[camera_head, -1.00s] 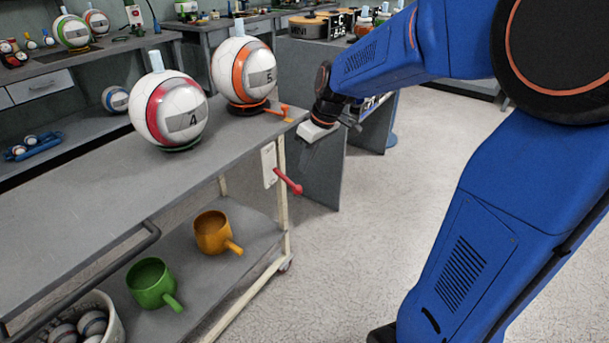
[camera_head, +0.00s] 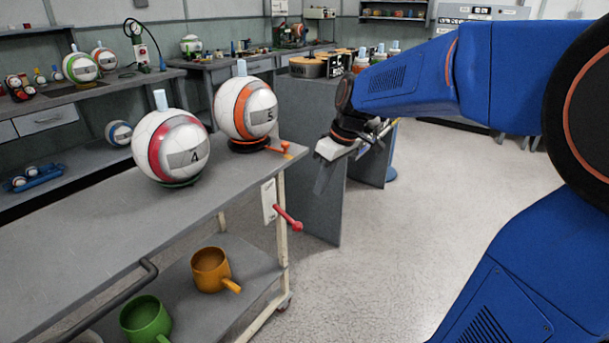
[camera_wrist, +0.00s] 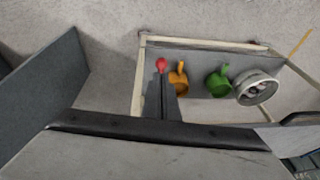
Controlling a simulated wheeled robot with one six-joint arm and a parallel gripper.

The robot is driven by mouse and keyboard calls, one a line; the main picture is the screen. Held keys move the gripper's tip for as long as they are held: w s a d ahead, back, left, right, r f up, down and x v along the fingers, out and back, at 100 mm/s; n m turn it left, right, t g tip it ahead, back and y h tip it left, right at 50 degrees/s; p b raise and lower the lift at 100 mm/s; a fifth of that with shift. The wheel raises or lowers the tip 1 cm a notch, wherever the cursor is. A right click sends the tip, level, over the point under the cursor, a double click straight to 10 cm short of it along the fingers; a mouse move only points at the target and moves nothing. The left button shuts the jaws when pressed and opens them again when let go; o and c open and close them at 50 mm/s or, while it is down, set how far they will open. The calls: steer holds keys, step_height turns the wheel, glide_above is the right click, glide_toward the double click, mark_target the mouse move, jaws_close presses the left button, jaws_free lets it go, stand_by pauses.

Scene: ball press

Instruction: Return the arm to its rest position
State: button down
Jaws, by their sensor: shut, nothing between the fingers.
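My gripper (camera_head: 323,178) hangs at the end of my blue arm, in the air to the right of the cart's right end. It points downward and holds nothing. In the wrist view my shut fingers (camera_wrist: 161,97) point toward the cart, whose lower shelf lies beyond them. The cart's grey top (camera_head: 75,225) carries a red-striped ball marked 4 (camera_head: 170,148) and an orange-striped ball marked 5 (camera_head: 245,108). A red lever (camera_head: 288,219) sticks out from a white plate on the cart's right end.
An orange mug (camera_head: 211,269) and a green mug (camera_head: 146,318) stand on the cart's lower shelf. A grey panelled bench (camera_head: 309,130) stands behind my gripper. Benches with more balls line the back left. The floor (camera_head: 430,230) to the right is clear.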

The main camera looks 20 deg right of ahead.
steer(key=s+f+m+t+h, duration=0.1)
steer(key=s+f+m, duration=0.1)
steer(key=s, duration=1)
steer(key=s+d+f+m+t+h, duration=0.1)
steer(key=s+m, duration=0.3)
steer(key=s, duration=0.8)
steer(key=shift+f+h, duration=0.4)
steer(key=shift+f, duration=0.25)
